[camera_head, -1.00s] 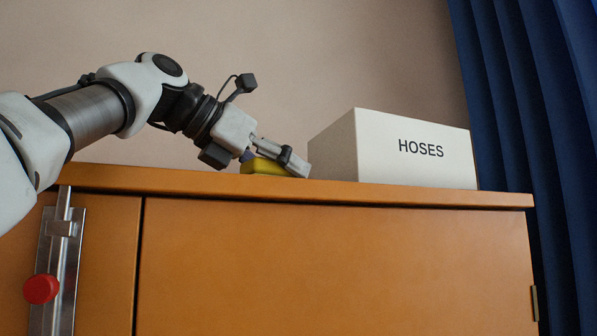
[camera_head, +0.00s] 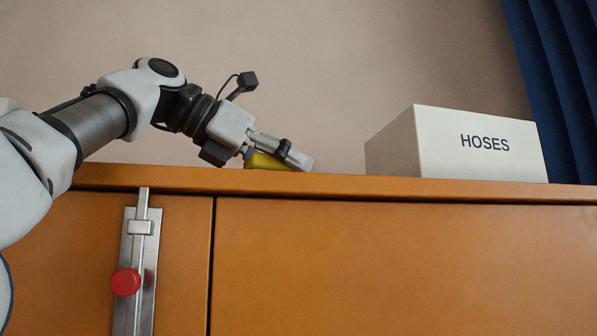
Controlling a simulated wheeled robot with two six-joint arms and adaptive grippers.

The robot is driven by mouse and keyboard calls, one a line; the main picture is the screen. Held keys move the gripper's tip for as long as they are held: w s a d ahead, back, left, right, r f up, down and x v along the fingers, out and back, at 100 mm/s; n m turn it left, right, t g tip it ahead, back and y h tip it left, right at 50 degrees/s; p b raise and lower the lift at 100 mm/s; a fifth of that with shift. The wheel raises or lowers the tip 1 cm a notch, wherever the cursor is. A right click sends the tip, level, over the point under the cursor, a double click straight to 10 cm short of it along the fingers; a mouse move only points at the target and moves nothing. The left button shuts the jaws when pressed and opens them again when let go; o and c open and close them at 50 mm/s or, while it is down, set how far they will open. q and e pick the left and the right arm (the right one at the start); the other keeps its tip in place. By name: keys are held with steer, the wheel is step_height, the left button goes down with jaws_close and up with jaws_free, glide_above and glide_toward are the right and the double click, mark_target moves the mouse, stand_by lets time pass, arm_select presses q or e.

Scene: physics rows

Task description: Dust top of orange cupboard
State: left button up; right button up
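The orange cupboard (camera_head: 400,262) fills the lower part of the head view, seen from below its top edge. Its upper surface is hidden from this low angle; only the front edge (camera_head: 330,182) shows. My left gripper (camera_head: 299,158) reaches over the top from the left, its fingers tilted down to the right. A yellow thing (camera_head: 263,161), perhaps a sponge or cloth, is at the fingers, low at the cupboard top. The fingers appear to be on it, but their far side is hidden. My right gripper is not in view.
A white box labelled HOSES (camera_head: 470,145) stands on the cupboard top, right of my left gripper with a gap between. A metal latch bar (camera_head: 138,260) with a red knob (camera_head: 125,282) is on the cupboard front. A blue curtain (camera_head: 562,80) hangs at right.

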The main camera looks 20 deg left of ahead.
mark_target(245, 165)
arm_select(q)
steer(key=shift+s+a+f+b, duration=0.1)
steer(key=shift+s+a+b, duration=0.2)
steer(key=shift+a, duration=0.25)
steer(key=shift+s+a+b, duration=0.15)
steer(key=shift+s+a, duration=0.25)
steer(key=shift+a, duration=0.1)
steer(key=shift+s+a, duration=0.5)
steer(key=shift+s, duration=0.05)
steer(key=shift+s+a+b, duration=0.4)
steer(key=shift+s+a, duration=0.15)
steer(key=shift+a, duration=0.1)
steer(key=shift+s+a, duration=0.75)
steer(key=shift+a, duration=0.05)
steer(key=shift+w+a+r+p, duration=0.25)
steer(key=shift+w+a+p, duration=0.05)
steer(key=shift+p, duration=0.25)
steer(key=shift+w+f, duration=0.15)
